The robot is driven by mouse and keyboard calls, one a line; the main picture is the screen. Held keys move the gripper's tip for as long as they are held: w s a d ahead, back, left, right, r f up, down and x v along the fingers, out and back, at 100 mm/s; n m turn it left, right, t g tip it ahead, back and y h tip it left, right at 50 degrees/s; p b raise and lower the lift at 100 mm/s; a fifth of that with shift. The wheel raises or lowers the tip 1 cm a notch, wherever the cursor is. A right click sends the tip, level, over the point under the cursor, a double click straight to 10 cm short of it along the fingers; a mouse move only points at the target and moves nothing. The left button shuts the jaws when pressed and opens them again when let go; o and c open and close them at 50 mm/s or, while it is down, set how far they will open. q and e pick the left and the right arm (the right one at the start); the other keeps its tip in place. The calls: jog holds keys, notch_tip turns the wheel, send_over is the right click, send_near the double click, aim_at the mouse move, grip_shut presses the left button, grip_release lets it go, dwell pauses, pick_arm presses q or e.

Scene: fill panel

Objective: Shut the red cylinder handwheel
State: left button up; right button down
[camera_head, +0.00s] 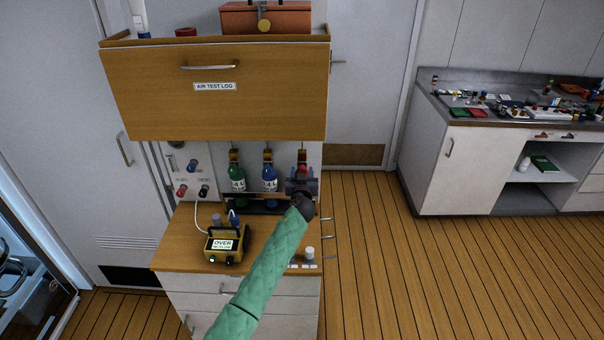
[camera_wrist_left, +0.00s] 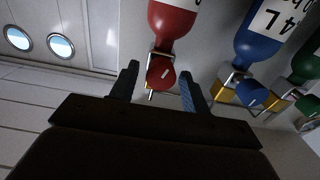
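The red cylinder (camera_head: 301,158) hangs at the right end of a row of three cylinders, largely hidden behind my left gripper (camera_head: 302,184). In the left wrist view the red cylinder (camera_wrist_left: 172,22) appears at the top, with its round red handwheel (camera_wrist_left: 161,72) on a metal valve. My left gripper (camera_wrist_left: 160,80) is open there, one dark finger on each side of the handwheel. Gaps show between the fingers and the handwheel; how deep it sits between them I cannot tell. The right gripper is not in view.
A blue cylinder (camera_head: 269,178) and a green cylinder (camera_head: 237,178) hang left of the red one. A yellow meter reading OVER (camera_head: 223,245) stands on the wooden counter (camera_head: 180,245). The AIR TEST LOG cabinet (camera_head: 215,105) overhangs the cylinders. Floor at right is clear.

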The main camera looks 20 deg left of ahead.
pick_arm(q)
jog(key=c, duration=0.8)
jog(key=shift+o, duration=0.2)
